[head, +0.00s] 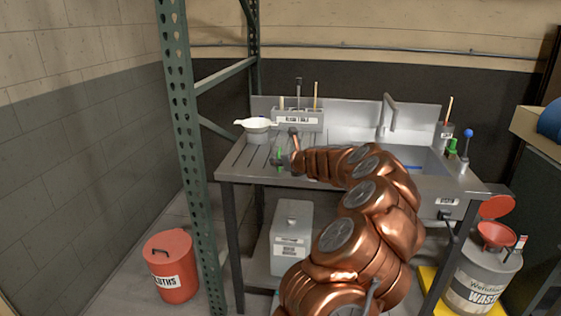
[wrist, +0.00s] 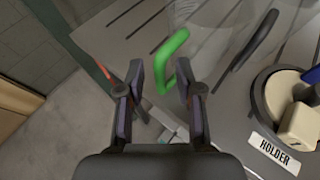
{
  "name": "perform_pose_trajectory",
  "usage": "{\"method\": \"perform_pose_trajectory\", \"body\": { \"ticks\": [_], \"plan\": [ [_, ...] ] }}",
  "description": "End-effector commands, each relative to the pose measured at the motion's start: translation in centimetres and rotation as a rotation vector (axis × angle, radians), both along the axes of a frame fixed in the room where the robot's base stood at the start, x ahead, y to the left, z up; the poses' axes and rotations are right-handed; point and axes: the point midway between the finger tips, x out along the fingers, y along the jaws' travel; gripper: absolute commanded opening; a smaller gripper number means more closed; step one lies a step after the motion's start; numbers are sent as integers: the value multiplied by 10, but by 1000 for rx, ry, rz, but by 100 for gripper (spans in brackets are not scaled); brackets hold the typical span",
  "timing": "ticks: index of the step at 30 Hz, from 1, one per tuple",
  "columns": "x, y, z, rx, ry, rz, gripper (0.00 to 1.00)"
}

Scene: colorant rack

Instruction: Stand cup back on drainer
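A green handle (wrist: 176,58) shows in the wrist view, with a faint see-through body beside it that looks like a clear cup; its outline and pose are hard to tell. In the head view the green part (head: 279,158) stands at the front left of the grooved drainer (head: 244,160). My gripper (wrist: 160,80) is open, with the lower end of the green handle between or just beyond its fingertips. I see no finger closed on it. In the head view my gripper (head: 284,163) is small, beside the green part and above the drainer's front edge.
The wrist view shows a dark curved handle (wrist: 256,40) and a round container labelled HOLDER (wrist: 272,148) at right. A green upright post (head: 188,150) stands left of the sink table.

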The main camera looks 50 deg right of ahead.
Motion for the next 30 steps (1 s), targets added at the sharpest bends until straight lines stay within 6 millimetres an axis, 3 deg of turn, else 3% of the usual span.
{"method": "perform_pose_trajectory", "body": {
  "ticks": [8, 30],
  "plan": [
    [-8, 2, 6, 1, 0, 1, 35],
    [-95, 25, 42, 0, -1, -2, 35]
  ]
}}
